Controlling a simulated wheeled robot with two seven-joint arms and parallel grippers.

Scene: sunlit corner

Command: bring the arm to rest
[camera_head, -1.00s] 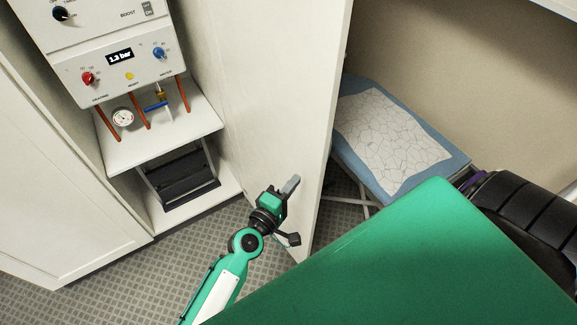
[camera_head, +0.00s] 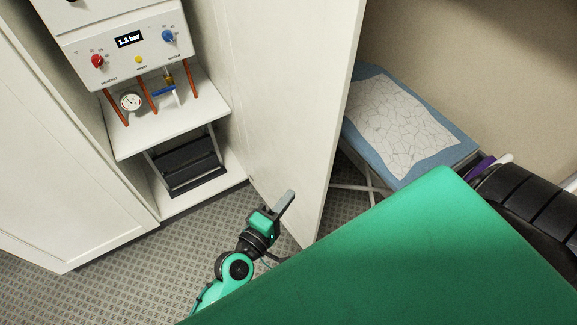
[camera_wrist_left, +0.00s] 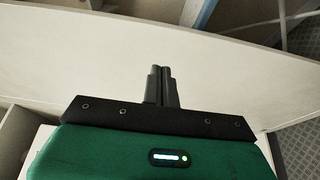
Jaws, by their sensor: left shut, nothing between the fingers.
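My left gripper (camera_head: 286,201) is low in front of the open white cabinet door (camera_head: 290,110) in the head view. Its fingers are shut and empty. In the left wrist view the two dark fingertips (camera_wrist_left: 161,70) sit side by side, with the pale door panel (camera_wrist_left: 60,60) behind them. I cannot tell whether the fingers touch the door. My left arm (camera_head: 235,268) comes up from the bottom, partly hidden by my green body. My right gripper does not show.
The open cabinet holds a boiler panel (camera_head: 130,60) with a display and knobs, a gauge (camera_head: 131,101) and copper pipes. A black step stool (camera_head: 187,165) stands below. An ironing board (camera_head: 460,150) is behind the door. Grey floor (camera_head: 130,280) is clear at left.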

